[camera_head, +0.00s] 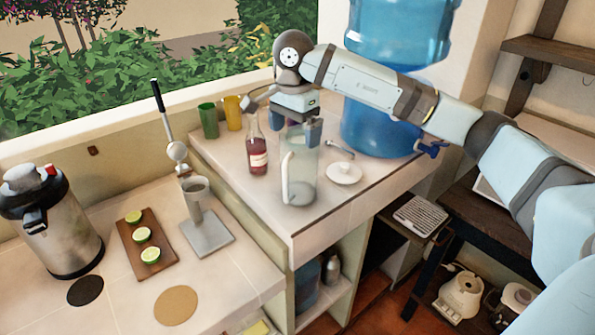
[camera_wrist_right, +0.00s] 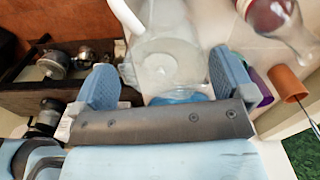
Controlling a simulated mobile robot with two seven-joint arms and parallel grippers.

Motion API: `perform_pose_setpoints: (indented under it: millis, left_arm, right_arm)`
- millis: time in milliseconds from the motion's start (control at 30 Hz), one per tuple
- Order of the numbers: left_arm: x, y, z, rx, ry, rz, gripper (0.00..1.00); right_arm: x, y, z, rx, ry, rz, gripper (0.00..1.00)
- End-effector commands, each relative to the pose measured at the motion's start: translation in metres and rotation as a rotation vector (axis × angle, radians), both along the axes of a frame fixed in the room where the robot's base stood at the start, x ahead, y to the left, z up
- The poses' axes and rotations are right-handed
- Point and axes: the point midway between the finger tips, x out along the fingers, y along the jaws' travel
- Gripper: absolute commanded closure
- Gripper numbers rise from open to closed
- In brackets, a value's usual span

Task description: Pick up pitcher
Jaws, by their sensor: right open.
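The pitcher (camera_head: 301,177) is clear glass with a white handle and stands upright on the raised tiled counter. My right gripper (camera_head: 297,127) is at the pitcher's top, reaching in from the right. In the right wrist view the pitcher (camera_wrist_right: 168,60) shows between and beyond the two blue fingers of my right gripper (camera_wrist_right: 163,84), which are spread apart. I cannot tell whether either finger touches the glass. My left gripper is in neither view.
A red bottle (camera_head: 258,152) stands just left of the pitcher. A white lid (camera_head: 343,173) lies to its right, before a large blue water dispenser (camera_head: 378,128). Green (camera_head: 208,121) and yellow (camera_head: 232,113) cups stand behind. A citrus press (camera_head: 207,231) and an airpot (camera_head: 50,225) are on the lower counter.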

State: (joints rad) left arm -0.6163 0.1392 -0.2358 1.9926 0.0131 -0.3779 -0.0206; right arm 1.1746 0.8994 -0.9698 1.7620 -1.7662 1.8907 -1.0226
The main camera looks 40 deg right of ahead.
Motion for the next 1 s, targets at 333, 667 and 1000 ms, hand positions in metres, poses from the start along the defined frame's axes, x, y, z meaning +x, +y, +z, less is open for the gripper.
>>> perform_pose_setpoints:
  millis: [333, 667, 1000]
  left_arm:
    - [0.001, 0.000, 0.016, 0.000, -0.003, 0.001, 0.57]
    - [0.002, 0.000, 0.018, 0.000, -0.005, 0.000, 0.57]
    - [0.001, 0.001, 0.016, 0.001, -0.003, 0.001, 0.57]
  right_arm:
    - [0.003, -0.008, -0.041, 0.001, 0.002, 0.000, 0.00]
    - [0.004, -0.008, -0.054, 0.001, -0.001, 0.000, 0.00]
    - [0.004, -0.008, -0.053, 0.001, -0.002, 0.000, 0.54]
